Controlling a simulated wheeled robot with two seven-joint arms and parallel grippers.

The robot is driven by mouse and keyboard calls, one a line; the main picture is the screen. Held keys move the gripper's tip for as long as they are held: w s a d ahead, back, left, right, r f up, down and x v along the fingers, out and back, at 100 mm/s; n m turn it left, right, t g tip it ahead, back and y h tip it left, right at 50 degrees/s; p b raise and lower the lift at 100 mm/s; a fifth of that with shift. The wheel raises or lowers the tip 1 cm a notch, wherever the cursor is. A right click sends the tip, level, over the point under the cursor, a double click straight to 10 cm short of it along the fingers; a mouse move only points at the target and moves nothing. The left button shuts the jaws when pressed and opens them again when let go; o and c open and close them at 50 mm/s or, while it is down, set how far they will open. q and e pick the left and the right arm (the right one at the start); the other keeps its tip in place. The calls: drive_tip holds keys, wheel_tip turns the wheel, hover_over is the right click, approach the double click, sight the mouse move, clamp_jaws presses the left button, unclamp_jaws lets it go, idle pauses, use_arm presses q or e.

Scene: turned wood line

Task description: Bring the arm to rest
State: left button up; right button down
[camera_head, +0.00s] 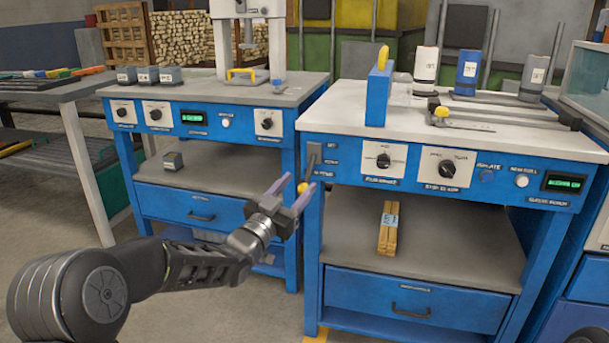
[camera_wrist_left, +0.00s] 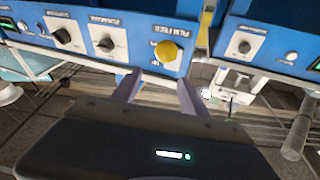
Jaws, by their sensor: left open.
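My left arm (camera_head: 190,262) reaches in from the lower left in the head view. My left gripper (camera_head: 291,190) is open, its fingers pointing at the left end of the right bench's panel. My right gripper is not in view.
The right blue bench (camera_head: 340,115) carries bottles and a blue upright. A left blue bench (camera_head: 200,90) holds a white press. A narrow gap separates the benches. A wood bundle (camera_head: 388,228) lies on the right bench's shelf. Open floor (camera_head: 50,210) lies to the left.

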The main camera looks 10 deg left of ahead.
use_arm(q)
drive_tip(key=shift+v, duration=0.95)
